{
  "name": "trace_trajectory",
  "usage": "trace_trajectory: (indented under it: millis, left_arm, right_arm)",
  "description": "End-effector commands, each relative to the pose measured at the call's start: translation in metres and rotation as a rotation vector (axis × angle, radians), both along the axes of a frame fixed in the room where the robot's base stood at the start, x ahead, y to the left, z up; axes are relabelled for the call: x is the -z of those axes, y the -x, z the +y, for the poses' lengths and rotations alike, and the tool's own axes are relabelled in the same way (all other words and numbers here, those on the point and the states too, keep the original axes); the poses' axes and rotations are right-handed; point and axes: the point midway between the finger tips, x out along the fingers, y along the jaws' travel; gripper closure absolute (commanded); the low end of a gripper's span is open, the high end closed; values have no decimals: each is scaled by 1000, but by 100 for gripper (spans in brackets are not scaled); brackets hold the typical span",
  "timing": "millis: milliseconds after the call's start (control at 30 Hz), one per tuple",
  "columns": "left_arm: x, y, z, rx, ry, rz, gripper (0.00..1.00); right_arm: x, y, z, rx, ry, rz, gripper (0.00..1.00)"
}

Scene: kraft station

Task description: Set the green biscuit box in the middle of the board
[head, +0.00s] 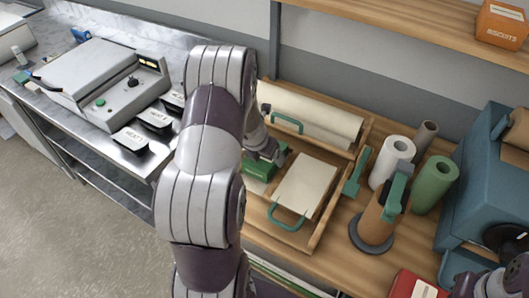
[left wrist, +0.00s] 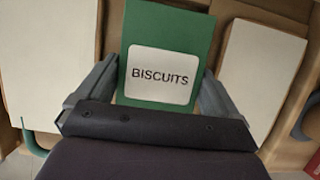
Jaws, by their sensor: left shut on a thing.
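The green biscuit box (left wrist: 165,28) has a white label reading BISCUITS and sits between the two fingers of my left gripper (left wrist: 158,92). In the head view the box (head: 262,169) shows only in part, beside my arm, at the left of a wooden tray (head: 318,238). My left gripper (head: 268,152) is shut on the box there. A flat cream board (head: 306,186) with a teal handle lies in the tray just right of the box. The wrist view shows cream panels on both sides of it. I cannot tell whether the box touches what is below.
A long cream roll (head: 318,112) lies behind the tray. To the right stand a white roll (head: 392,160), a green roll (head: 434,183) and a brown roll (head: 376,222) on a dark base. An orange biscuits box (head: 502,24) is on the shelf. A steel machine (head: 105,80) stands left.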

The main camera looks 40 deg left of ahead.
Motion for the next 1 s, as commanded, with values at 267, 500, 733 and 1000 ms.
trace_trajectory:
  millis: [267,500,733,1000]
  left_arm:
    - [9,0,0,1,-2,-1,44]
    - [8,0,0,1,-1,-1,0]
    - [0,2,0,1,-2,-2,0]
    - [-68,28,-2,0,-3,-4,0]
  right_arm:
    - [8,0,0,0,0,0,100]
    - [7,0,0,0,0,0,100]
    - [4,0,0,0,0,0,100]
    - [-25,0,0,0,0,0,100]
